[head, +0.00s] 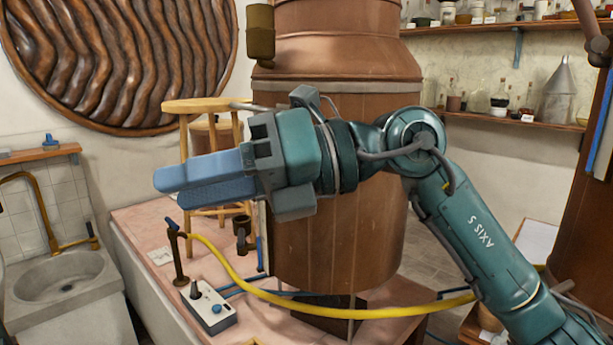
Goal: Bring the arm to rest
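My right arm (478,240), teal and marked "AXIS 5", comes in from the lower right and bends at a raised elbow. Its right gripper (168,190) points left across the view, with two blue fingers lying close together. No clear gap shows between them, but the angle hides whether they meet. No object shows in the gripper. It hangs in the air in front of the large copper vessel (330,235) and a wooden stool (187,140). My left gripper is out of view.
A pink-topped bench (140,217) lies below, with a grey control box (208,308), a brown pipe fitting (178,255) and a yellow hose (260,290). A stone sink (60,285) stands at left. Shelves with bottles (500,122) line the right wall.

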